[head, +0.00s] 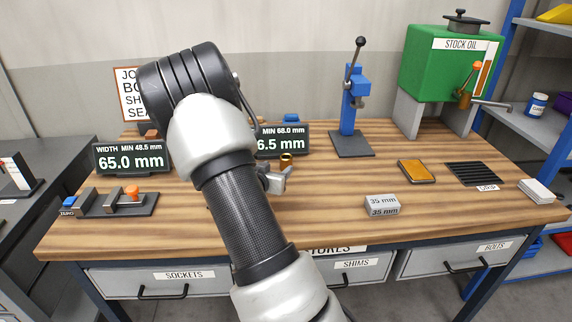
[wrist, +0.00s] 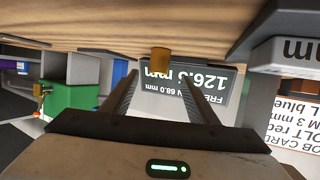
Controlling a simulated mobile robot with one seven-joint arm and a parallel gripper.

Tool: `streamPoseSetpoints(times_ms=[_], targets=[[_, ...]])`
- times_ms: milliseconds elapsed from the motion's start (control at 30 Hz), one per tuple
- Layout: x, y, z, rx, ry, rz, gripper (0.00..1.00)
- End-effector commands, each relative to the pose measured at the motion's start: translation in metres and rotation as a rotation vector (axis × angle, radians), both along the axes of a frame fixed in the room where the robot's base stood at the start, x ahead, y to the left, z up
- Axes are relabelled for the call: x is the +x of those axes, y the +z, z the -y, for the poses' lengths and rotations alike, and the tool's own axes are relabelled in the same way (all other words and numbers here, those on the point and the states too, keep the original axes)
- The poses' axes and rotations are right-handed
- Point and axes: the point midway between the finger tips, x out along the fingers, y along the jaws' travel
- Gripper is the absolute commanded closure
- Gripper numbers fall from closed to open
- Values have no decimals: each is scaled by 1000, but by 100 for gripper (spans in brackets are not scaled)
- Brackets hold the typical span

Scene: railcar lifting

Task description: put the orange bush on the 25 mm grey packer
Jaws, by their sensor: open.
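A small bronze-orange bush (head: 286,160) stands upright on the bench in front of the right-hand display in the head view. It also shows in the wrist view (wrist: 160,62), upside down, centred beyond my fingertips. My gripper (wrist: 159,76) is open, its two dark fingers apart and nothing clamped between them. My arm hides most of the gripper in the head view. A grey packer (head: 383,206) marked 35 mm lies at the bench's front. I see no packer marked 25 mm; my arm covers part of the bench.
A width gauge (head: 115,203) with an orange knob-like piece stands at left. Displays read 65.0 mm (head: 131,160) and 126.5 mm (wrist: 185,80). A blue press (head: 352,140), green oil tank (head: 450,68) and amber tray (head: 416,172) stand right. Bench around the 35 mm packer is clear.

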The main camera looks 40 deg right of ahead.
Motion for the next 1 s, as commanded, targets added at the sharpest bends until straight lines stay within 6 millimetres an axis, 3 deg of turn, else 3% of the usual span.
streamPoseSetpoints(times_ms=[100,367,700,1000], targets=[[12,-8,18,-1,-2,1,46],[23,-15,33,1,0,1,46],[46,-32,67,1,1,1,46],[49,-33,70,1,1,0,48]])
